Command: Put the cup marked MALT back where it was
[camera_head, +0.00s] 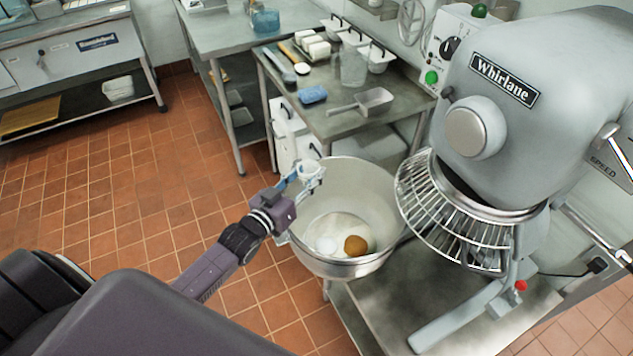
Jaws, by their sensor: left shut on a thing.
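My left gripper (299,181) is above the left part of the rim of the big steel mixing bowl (365,182). It is shut on a small pale cup (313,173). I cannot read any marking on the cup at this size, nor see inside it. In the bowl lie a brown heap (355,245) and a white heap (326,244) on a pale, flour-like layer. My right gripper is not in view.
The grey Whirlane mixer (540,90) with its wire guard (450,215) stands right of the bowl. Behind the bowl, a steel table (335,122) holds a metal scoop (368,102), a blue cloth or sponge (312,94) and several white containers. Tiled floor lies open at the left.

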